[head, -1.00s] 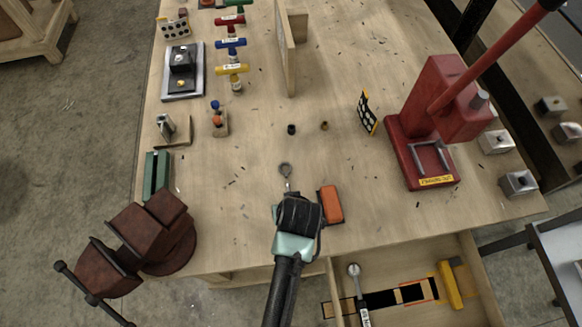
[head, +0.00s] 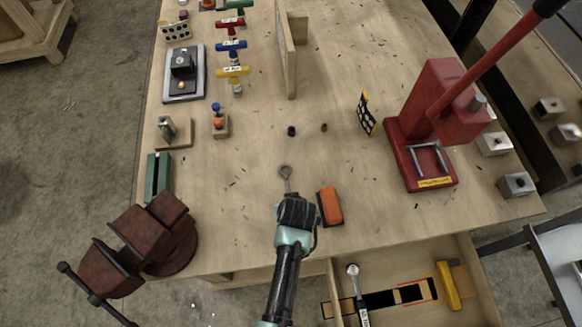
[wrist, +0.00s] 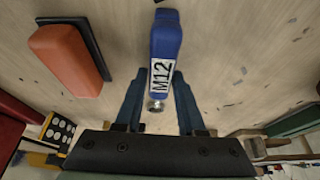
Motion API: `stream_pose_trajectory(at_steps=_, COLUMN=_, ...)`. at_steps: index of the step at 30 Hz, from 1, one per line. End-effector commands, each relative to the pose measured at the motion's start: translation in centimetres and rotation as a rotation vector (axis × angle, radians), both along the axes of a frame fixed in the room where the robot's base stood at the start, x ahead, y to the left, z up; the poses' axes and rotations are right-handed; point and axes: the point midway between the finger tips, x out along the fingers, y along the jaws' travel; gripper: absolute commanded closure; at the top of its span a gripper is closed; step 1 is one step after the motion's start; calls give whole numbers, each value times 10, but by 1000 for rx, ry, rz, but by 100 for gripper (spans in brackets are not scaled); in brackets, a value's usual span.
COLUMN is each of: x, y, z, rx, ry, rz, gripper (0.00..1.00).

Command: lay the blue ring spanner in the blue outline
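The blue ring spanner lies on the bench; its grey ring (head: 285,171) shows just beyond my gripper in the head view. In the wrist view its blue handle (wrist: 166,38), with a white M12 label, runs between my gripper's fingers (wrist: 160,82). The fingers stand apart, one on each side of the handle; firm contact cannot be made out. My gripper's body hides most of the spanner in the head view. In the open drawer (head: 475,285) an orange outline (head: 433,291) shows on black; I cannot make out a blue outline.
An orange block (head: 331,206) lies close to the right of my gripper. A brown vise (head: 160,235) stands at the left front, a red press (head: 432,115) at the right. Another ring-ended tool (head: 354,272) lies in the drawer. The bench middle is mostly clear.

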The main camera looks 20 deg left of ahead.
Motion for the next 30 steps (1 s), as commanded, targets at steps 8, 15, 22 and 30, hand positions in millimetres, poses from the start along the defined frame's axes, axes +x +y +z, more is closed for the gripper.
stream_pose_trajectory(at_steps=8, x=0, y=0, z=0, rx=0, ry=0, rz=0, gripper=100)
stream_pose_trajectory(at_steps=15, x=0, y=0, z=1, rx=1, ry=-1, rz=0, gripper=100)
stream_pose_trajectory(at_steps=22, x=1, y=0, z=4, rx=1, ry=-3, rz=0, gripper=100)
stream_pose_trajectory(at_steps=30, x=1, y=0, z=35, rx=2, ry=-5, rz=0, gripper=100)
